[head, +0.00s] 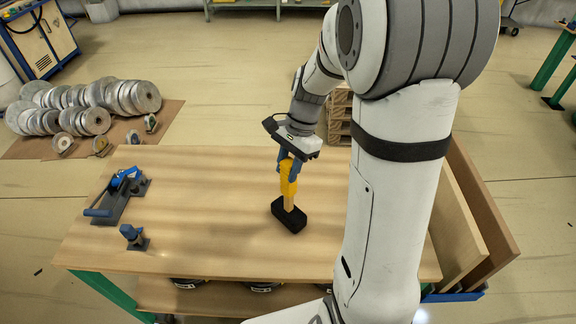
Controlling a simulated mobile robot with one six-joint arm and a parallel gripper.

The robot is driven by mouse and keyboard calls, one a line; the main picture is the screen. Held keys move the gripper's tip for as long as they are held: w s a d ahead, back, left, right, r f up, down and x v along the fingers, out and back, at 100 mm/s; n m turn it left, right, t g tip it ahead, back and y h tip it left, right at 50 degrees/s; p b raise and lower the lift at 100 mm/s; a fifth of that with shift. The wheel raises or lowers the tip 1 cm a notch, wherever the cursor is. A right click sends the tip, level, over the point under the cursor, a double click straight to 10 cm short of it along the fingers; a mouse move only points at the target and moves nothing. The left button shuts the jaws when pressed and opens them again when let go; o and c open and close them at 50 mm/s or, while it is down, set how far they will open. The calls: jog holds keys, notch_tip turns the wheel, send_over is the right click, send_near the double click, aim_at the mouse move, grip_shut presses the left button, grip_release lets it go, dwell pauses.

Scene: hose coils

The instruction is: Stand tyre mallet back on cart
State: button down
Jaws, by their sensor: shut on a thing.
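The tyre mallet (289,213) has a black block head and a wooden handle with a yellow grip. It stands upright, head down, on or just above the wooden top of the cart (190,220); I cannot tell whether the head touches. My gripper (290,168) points down from above, its blue fingers shut on the yellow grip at the handle's upper end. Part of the grip is hidden by the fingers.
A blue and dark clamp-like tool (118,195) and a small blue fixture (133,236) sit at the cart's left. Boards (462,220) lean at its right side. Metal coils (85,105) lie on the floor at left. The middle of the top is clear.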

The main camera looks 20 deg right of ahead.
jog(key=c, duration=1)
grip_release()
jog(key=shift+f, duration=0.1)
jog(key=shift+r, duration=0.2)
jog(key=p+v, duration=0.6)
jog(key=v, duration=0.1)
jog(key=shift+d+r, duration=0.15)
jog(key=shift+r, duration=0.2)
dwell(0.6)
jog(key=b+v, duration=0.1)
jog(key=v, duration=0.6)
jog(key=shift+r, duration=0.4)
